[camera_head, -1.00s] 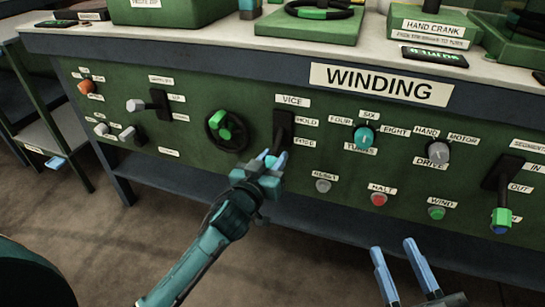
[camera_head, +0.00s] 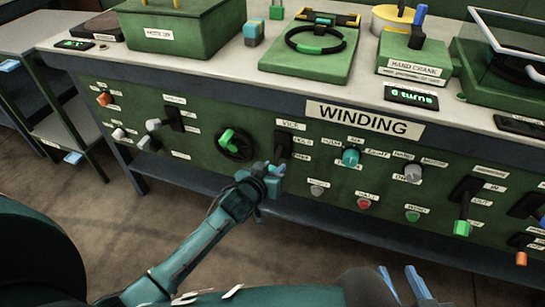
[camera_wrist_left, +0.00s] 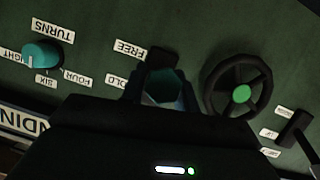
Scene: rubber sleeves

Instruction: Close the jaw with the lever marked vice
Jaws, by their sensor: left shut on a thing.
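The vice lever's black plate (camera_head: 283,146) is on the green front panel under the VICE label (camera_head: 290,125), with HOLD and FREE labels to its right. My left gripper (camera_head: 272,168) is at the lower end of this plate, near FREE, and shut on the lever's handle. In the left wrist view, which is upside down, a teal handle end (camera_wrist_left: 164,88) sits between the fingers, below the dark plate (camera_wrist_left: 162,57). The fingers hide most of the lever. My right gripper (camera_head: 404,284) is low in the head view, its blue fingers apart and empty. I cannot tell which bench-top part is the jaw.
A black handwheel (camera_head: 236,145) with a green knob is just left of the lever. A teal TURNS knob (camera_head: 350,157) and a grey button (camera_head: 317,190) are to the right. On the bench top stand a green ring fixture (camera_head: 310,68) and a box (camera_head: 172,40).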

